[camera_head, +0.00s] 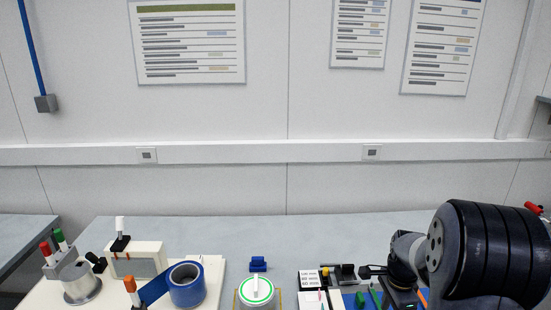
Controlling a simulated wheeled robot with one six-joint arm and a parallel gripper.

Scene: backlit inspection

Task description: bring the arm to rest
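My arm (480,250) shows as a large dark, ribbed link at the lower right, with a smaller grey and black joint on its left side. It stands in front of the right part of the workbench (330,228). My gripper's fingers do not show in the head view, so their state and anything between them are hidden.
A round green-rimmed white item (256,290) is at the front middle. Small tools crowd beside my arm. The bench's back strip is clear.

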